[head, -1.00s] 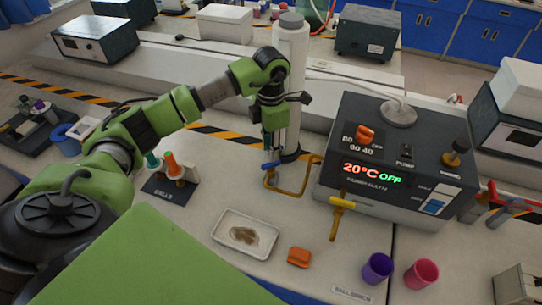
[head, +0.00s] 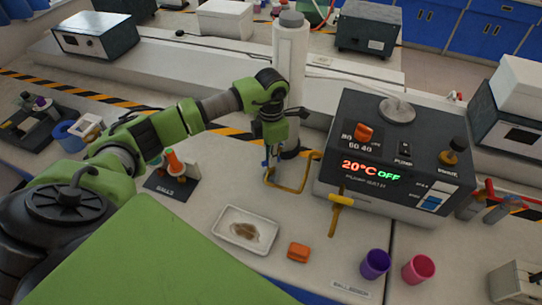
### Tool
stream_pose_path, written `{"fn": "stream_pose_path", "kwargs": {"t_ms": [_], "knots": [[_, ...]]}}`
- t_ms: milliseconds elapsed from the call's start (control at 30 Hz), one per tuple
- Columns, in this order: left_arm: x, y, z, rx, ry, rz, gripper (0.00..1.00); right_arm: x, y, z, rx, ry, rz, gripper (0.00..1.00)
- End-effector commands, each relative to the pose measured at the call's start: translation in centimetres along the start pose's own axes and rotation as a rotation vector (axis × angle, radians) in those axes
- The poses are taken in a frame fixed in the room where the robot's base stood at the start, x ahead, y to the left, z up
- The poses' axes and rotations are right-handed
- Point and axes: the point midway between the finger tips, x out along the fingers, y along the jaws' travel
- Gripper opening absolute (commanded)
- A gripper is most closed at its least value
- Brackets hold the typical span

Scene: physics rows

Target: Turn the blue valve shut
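The blue valve (head: 266,163) sits on a bent yellow pipe (head: 292,187) left of the heater unit. Only a small part of its blue handle shows, because my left gripper covers the rest. My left gripper (head: 270,160) points down right at the valve, with its fingers beside or in front of the handle. I cannot tell whether they touch it, or whether they are open or shut. My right gripper is not in view.
The dark heater unit (head: 394,194) shows 20°C and OFF. A yellow valve (head: 341,200) is on its front. A white tray (head: 232,242), an orange block (head: 298,252), a purple cup (head: 375,263) and a pink cup (head: 418,268) stand nearer. A white cylinder (head: 289,60) stands behind my gripper.

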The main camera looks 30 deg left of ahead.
Motion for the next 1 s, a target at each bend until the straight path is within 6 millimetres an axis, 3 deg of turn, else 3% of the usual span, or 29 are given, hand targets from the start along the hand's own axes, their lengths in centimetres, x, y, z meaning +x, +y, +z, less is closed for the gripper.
{"fn": "stream_pose_path", "kwargs": {"t_ms": [367, 1000], "knots": [[0.2, 0.1, 0.1, 0.101, -0.002, 0.003, 0.00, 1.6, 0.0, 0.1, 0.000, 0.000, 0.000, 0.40], [0.2, 0.1, 0.0, 0.599, -0.001, 0.003, 0.00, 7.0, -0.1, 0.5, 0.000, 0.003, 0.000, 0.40]]}}
